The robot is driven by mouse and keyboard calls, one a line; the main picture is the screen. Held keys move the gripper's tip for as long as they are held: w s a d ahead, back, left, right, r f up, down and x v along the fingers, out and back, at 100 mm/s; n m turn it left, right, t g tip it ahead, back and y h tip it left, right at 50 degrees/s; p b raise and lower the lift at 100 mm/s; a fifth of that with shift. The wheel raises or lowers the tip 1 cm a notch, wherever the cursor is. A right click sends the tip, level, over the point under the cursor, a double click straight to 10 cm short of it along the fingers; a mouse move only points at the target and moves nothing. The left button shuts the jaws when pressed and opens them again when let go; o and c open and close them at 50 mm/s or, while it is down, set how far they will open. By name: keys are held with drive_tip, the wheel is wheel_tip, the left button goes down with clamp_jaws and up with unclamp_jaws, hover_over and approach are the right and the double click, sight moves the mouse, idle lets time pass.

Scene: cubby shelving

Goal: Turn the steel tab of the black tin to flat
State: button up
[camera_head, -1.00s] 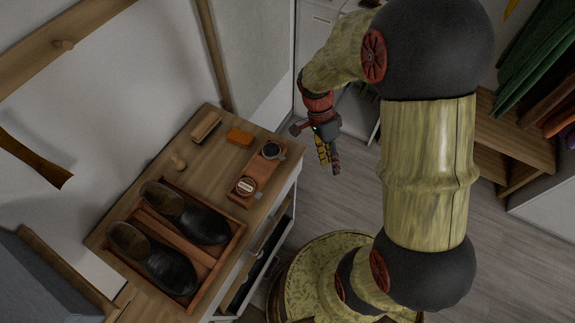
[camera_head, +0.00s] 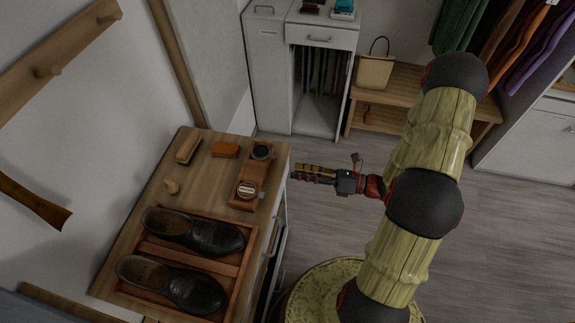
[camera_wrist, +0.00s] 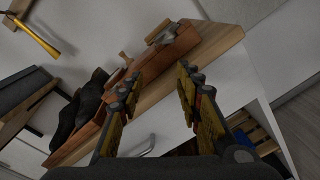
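Two tins sit in a brown wooden holder (camera_head: 246,203) on the wooden top of a cabinet. The far one is a black tin (camera_head: 261,152); the nearer one is a dark tin with a pale label (camera_head: 247,188). A small grey piece, possibly a tab, shows at the right of the labelled tin; its angle is too small to tell. My gripper (camera_head: 297,173) points left, just right of the cabinet's edge, apart from both tins. In the wrist view my gripper (camera_wrist: 158,74) has its fingers spread with nothing between them.
Black shoes (camera_head: 195,232) lie in a wooden tray (camera_head: 236,275) at the near end. A bench (camera_head: 385,122) with a bag (camera_head: 375,72) is behind; floor right is clear.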

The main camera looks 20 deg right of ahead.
sight(275, 157)
drive_tip(key=shift+n+t, duration=0.6)
drive_tip(key=shift+t, duration=0.2)
drive_tip(key=w+a, duration=0.1)
drive_tip(key=w, duration=0.1)
drive_tip(key=w+a+r+b, duration=0.1)
drive_tip(key=w+a, duration=0.1)
drive_tip(key=w+a+b, duration=0.1)
drive_tip(key=w, duration=0.2)
drive_tip(key=shift+a+r, duration=0.15)
drive_tip(key=shift+a, duration=0.1)
drive_tip(key=shift+c, duration=1.2)
clamp_jaws()
